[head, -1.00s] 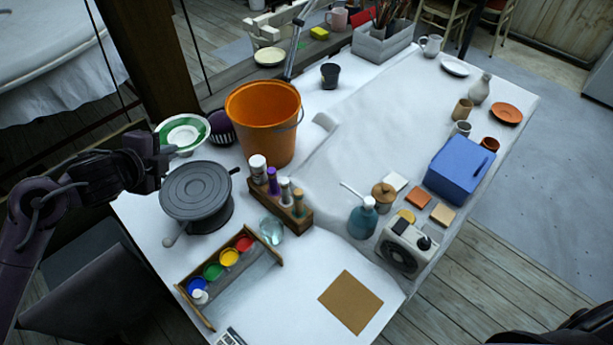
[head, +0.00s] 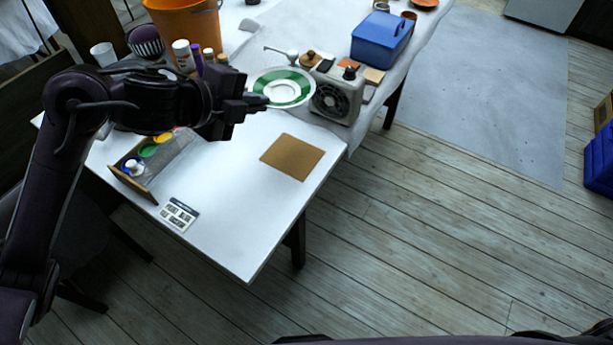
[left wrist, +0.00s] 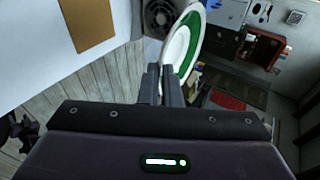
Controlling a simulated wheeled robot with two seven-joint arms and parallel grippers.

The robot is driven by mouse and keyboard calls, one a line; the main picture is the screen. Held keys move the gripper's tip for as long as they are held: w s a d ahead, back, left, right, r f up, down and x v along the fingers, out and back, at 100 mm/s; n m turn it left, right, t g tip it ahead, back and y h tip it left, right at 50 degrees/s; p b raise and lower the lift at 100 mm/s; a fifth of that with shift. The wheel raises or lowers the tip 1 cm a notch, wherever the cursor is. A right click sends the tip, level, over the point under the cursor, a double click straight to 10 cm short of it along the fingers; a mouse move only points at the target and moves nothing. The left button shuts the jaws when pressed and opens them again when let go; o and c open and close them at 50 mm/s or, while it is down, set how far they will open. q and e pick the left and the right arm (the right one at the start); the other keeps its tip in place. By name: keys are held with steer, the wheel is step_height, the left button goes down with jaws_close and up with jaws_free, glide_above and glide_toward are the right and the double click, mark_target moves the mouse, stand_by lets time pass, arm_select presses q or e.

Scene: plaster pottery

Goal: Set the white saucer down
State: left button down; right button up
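The white saucer (head: 291,88) has a green band. The saucer appears to be held above the table; the exact height cannot be told. I cannot identify my right gripper in any view.
The white table (head: 230,205) has clear room around a brown board (head: 292,157). The fan heater (head: 338,97) and a blue box (head: 381,38) stand at the right. A paint tray (head: 150,165) lies left, an orange bucket (head: 185,22) behind. A printed card (head: 179,214) lies near the front.

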arm_select(q)
step_height(320, 180, down, 4)
steer(key=b, duration=0.3)
glide_above(268, 180)
step_height(268, 180, down, 11)
steer(key=shift+f, duration=0.1)
step_height(268, 180, down, 4)
steer(key=shift+d+r+b, duration=0.1)
steer(key=shift+b, duration=0.3)
steer(key=shift+f, duration=0.55)
arm_select(e)
steer(key=w+a, duration=0.2)
steer(key=w, duration=0.6)
steer(key=shift+w+r, duration=0.15)
steer(key=shift+w, duration=0.2)
arm_select(q)
steer(key=shift+f, duration=0.15)
steer(key=c, duration=1.9)
jaws_free()
